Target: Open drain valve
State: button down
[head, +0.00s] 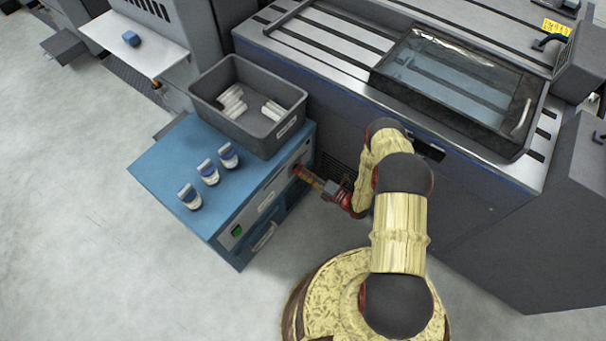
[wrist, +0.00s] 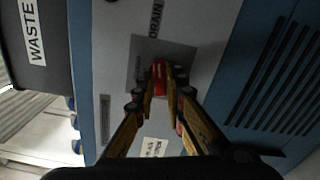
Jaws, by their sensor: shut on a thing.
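The drain valve handle (wrist: 160,78) is a small red piece on a grey plate on the blue cabinet's front panel, below the sideways word "DRAIN" in the wrist view. My gripper (wrist: 161,92) is shut on the red handle, with one yellow finger on each side of it. In the head view, my gripper (head: 302,173) reaches the cabinet's front panel from the right. The handle is mostly hidden there. The blue cabinet (head: 160,165) stands left of my arm.
A grey bin (head: 215,105) with white rolls stands on the cabinet, labelled "WASTE" in the wrist view. Several small blue-and-white containers (head: 208,172) stand beside it. A large grey machine (head: 450,195) with a clear-lidded tray (head: 520,140) is behind my arm. The floor at left is clear.

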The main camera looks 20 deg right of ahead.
jog(key=shift+m+b, duration=0.35)
jog(key=shift+m, duration=0.95)
jog(key=shift+d, duration=0.1)
jog(key=c, duration=1.8)
grip_release()
jog(key=shift+c, duration=0.2)
jog(key=v, duration=1.2)
